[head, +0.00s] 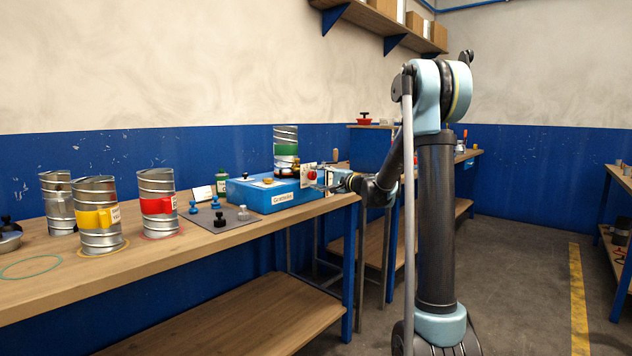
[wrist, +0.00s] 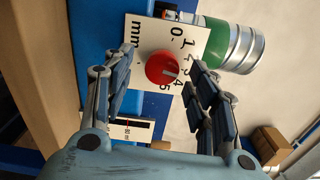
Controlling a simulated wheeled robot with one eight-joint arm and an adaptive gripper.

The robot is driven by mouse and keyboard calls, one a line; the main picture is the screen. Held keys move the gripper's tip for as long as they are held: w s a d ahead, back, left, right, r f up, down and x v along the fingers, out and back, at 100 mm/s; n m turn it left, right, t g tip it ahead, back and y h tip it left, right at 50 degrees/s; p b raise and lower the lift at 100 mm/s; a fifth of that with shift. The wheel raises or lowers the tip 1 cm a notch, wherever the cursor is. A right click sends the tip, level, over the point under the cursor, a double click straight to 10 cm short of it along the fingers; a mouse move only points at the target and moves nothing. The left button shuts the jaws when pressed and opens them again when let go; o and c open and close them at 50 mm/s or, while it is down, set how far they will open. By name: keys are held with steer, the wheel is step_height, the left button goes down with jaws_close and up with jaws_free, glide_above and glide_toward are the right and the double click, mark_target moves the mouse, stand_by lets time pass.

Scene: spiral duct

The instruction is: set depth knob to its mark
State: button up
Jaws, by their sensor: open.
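The depth knob (wrist: 158,66) is red and round, on a white dial plate (wrist: 138,34) with numbers from 0 to 5 and "mm". A pale pointer line on the knob points to the lower right in the wrist view, roughly towards the 4; its exact reading is too small to tell. The knob also shows small in the head view (head: 311,174), on the end of a blue box (head: 262,196). My gripper (wrist: 161,66) is open, with a finger on each side of the knob and visible gaps. In the head view my gripper (head: 326,181) is beside the box's end.
A green-banded metal duct (head: 286,150) stands on the blue box. A second white scale (wrist: 140,127) lies near my gripper's palm. Several duct pieces and small knobbed tools stand on the workbench (head: 165,262) to the left.

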steer(key=v, duration=1)
steer(key=shift+s+d+f, duration=0.1)
steer(key=shift+d, duration=0.05)
steer(key=s+d+n, duration=0.3)
steer(key=d+n, duration=0.1)
steer(key=n, duration=0.6)
steer(key=x, duration=1.7)
steer(key=shift+w+a, duration=0.1)
steer(key=shift+a, duration=0.1)
steer(key=c, duration=1.1)
